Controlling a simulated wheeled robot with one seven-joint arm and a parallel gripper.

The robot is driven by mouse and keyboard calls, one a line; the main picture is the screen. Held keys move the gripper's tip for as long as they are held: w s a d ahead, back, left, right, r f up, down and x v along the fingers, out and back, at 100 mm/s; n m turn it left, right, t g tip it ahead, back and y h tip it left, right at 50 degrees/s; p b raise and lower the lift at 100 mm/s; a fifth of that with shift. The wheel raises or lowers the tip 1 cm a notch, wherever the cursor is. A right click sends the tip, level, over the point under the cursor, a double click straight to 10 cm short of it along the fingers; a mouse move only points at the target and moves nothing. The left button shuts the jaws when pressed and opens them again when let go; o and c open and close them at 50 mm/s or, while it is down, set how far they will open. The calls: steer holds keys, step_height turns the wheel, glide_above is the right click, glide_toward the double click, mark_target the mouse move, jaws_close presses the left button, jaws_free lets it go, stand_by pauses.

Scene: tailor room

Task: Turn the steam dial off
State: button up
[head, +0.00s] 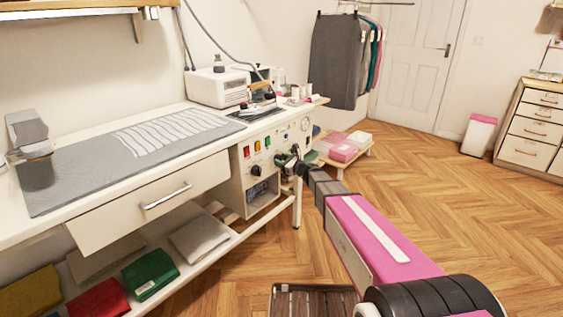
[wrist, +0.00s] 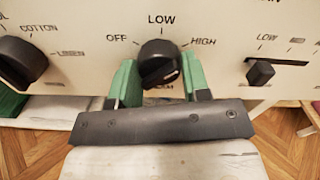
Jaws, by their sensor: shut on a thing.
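The steam dial (wrist: 160,62) is a black knob on the cream panel, with OFF at its left, LOW above and HIGH at its right. A small pale mark shows near its lower right edge; which setting it points to I cannot tell. My gripper (wrist: 158,80) has its two green fingers on either side of the knob and is shut on it. The wording below the knob is mostly hidden. In the head view my gripper (head: 288,160) is at the ironing station's front panel and hides the dial.
A black fabric dial (wrist: 20,62) is left of the steam dial, and a black slider (wrist: 260,72) is right of it. Coloured switches (head: 256,145) sit on the panel. A drawer (head: 150,205) is at the left. The wooden floor (head: 420,180) at the right is clear.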

steer(key=n, duration=0.5)
steer(key=shift+n, duration=0.3)
steer(key=n, duration=1.5)
steer(key=shift+r+n, duration=0.1)
steer(key=shift+n, duration=0.2)
steer(key=o, duration=0.9)
steer(key=shift+d, duration=0.1)
